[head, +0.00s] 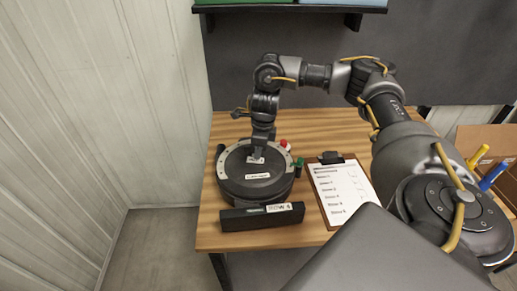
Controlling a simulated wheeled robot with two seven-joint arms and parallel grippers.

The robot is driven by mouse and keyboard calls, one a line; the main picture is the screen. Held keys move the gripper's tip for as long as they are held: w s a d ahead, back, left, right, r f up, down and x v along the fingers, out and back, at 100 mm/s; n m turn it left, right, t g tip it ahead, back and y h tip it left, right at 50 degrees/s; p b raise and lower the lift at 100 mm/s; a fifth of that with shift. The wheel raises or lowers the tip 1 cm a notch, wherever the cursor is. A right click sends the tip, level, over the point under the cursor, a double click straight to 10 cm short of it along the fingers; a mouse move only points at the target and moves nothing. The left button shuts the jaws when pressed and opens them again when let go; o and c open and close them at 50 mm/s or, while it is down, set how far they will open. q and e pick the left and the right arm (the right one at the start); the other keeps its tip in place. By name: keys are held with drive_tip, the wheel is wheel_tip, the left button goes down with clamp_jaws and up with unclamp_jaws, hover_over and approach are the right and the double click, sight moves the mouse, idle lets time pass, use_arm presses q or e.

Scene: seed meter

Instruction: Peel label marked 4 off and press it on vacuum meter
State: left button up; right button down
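The round black meter (233,185) with a pale ring around its top sits on the wooden table at the left. A white label (258,176) lies on its top face. My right gripper (257,152) points down over the middle of the meter, its fingertips at or just above the top. A small white patch (257,160) shows at the fingertips; I cannot tell if it is held or stuck to the meter. The finger gap is too small to read. A black bar (240,220) in front of the meter bears a white label that seems to end in 4 (279,208). My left gripper is out of view.
A clipboard (341,190) with a printed list lies right of the meter. Red and green knobs (299,164) stand at the meter's right edge. A cardboard box (487,137) is at the far right. A shelf (280,8) hangs above. The table's back left is bare.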

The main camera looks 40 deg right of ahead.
drive_tip(key=shift+f, duration=0.4)
idle(0.5)
drive_tip(key=c, duration=2.1)
unclamp_jaws()
drive_tip(key=o, duration=0.5)
drive_tip(key=shift+r, duration=0.1)
wheel_tip(320, 180, up, 7)
drive_tip(key=p, duration=0.7)
